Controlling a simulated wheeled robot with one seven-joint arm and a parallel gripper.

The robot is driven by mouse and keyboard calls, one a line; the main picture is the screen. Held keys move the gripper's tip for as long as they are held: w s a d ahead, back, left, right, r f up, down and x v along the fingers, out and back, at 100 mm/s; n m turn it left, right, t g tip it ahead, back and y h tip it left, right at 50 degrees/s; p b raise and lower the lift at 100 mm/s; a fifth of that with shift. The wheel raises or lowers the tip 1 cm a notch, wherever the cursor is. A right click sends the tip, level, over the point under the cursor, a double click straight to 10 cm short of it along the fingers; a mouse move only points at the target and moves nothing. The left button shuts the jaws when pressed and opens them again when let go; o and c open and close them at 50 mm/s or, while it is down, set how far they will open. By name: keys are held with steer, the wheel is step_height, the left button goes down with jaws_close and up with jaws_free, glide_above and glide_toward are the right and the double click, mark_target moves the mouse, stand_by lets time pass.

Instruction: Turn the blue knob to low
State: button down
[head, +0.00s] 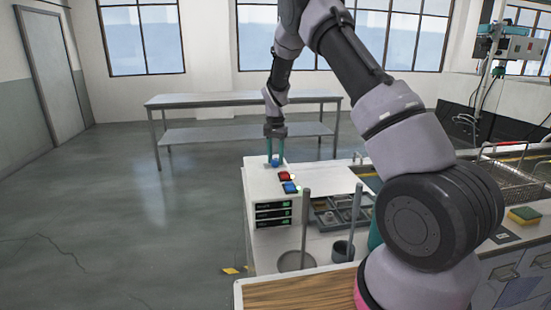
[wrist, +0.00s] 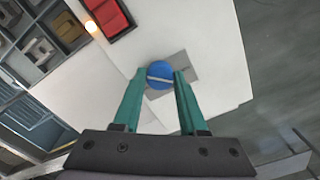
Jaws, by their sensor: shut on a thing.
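The blue knob (wrist: 160,75) is round with a pale line across its face and sits on a grey plate (wrist: 190,64) on top of the white control box (head: 265,184). In the head view the knob (head: 275,161) shows between my fingertips at the box's far end. My gripper (wrist: 158,77) points down with its two green fingers on either side of the knob, shut on it. The pale line runs nearly crosswise between the fingers in the wrist view. No low mark can be read in either view.
A red switch (head: 285,176) and a blue switch (head: 290,188) sit nearer on the box, with small lights beside them. Green displays (head: 273,214) face the front. A parts tray (head: 342,212), upright rods and a wire basket (head: 508,180) stand to the right. Open floor lies left.

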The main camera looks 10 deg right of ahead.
mark_target(276, 160)
steer(key=shift+n, duration=1.2)
steer(key=shift+c, duration=2.2)
jaws_free()
steer(key=shift+r, duration=0.1)
step_height(276, 160, up, 11)
